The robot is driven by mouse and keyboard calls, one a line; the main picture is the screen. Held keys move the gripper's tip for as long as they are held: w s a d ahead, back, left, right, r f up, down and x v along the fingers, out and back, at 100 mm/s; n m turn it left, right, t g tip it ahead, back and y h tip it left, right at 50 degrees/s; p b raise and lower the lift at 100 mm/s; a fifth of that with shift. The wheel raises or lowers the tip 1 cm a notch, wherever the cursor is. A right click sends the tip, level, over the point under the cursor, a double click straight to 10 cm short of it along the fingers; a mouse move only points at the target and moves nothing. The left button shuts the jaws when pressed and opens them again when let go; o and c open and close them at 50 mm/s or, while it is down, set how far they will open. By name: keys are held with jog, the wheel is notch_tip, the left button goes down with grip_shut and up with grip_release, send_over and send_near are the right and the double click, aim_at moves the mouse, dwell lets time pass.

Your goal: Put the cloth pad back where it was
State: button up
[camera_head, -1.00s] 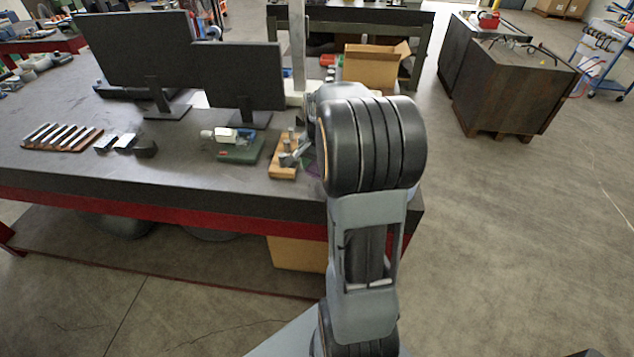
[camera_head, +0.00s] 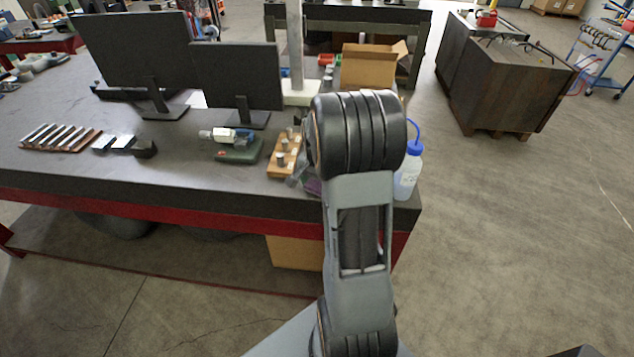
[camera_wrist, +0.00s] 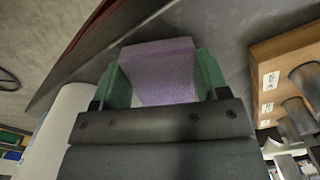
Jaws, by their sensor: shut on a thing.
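The cloth pad (camera_wrist: 160,68) is a purple block between the two green fingertips of my gripper (camera_wrist: 163,82) in the wrist view. My gripper is shut on it. In the head view a small purple part of the pad (camera_head: 313,187) shows at the bench's front edge, left of my arm, and my arm hides most of the gripper. The pad is over or on the dark bench top (camera_head: 230,184); I cannot tell whether it touches it.
A wooden block with metal pins (camera_head: 283,158) stands close to the left of my gripper, and at right in the wrist view (camera_wrist: 262,60). A blue-capped bottle (camera_head: 408,178) stands right of my arm. A green-based instrument (camera_head: 235,152) and two monitors (camera_head: 238,78) are further left.

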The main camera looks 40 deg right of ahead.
jog(key=o, duration=0.9)
notch_tip(320, 180, up, 11)
jog(key=s+a+n+t, duration=0.2)
jog(key=s+a+n, duration=0.3)
jog(key=a, duration=0.4)
jog(key=s+a+r+n+t, duration=0.1)
jog(key=s+a+n+t, duration=0.1)
jog(key=s+a+n, duration=0.4)
jog(key=a+n, duration=0.2)
jog(key=a, duration=0.2)
jog(key=shift+s+a+r, duration=0.15)
jog(key=shift+s+a, duration=0.1)
jog(key=shift+s, duration=0.05)
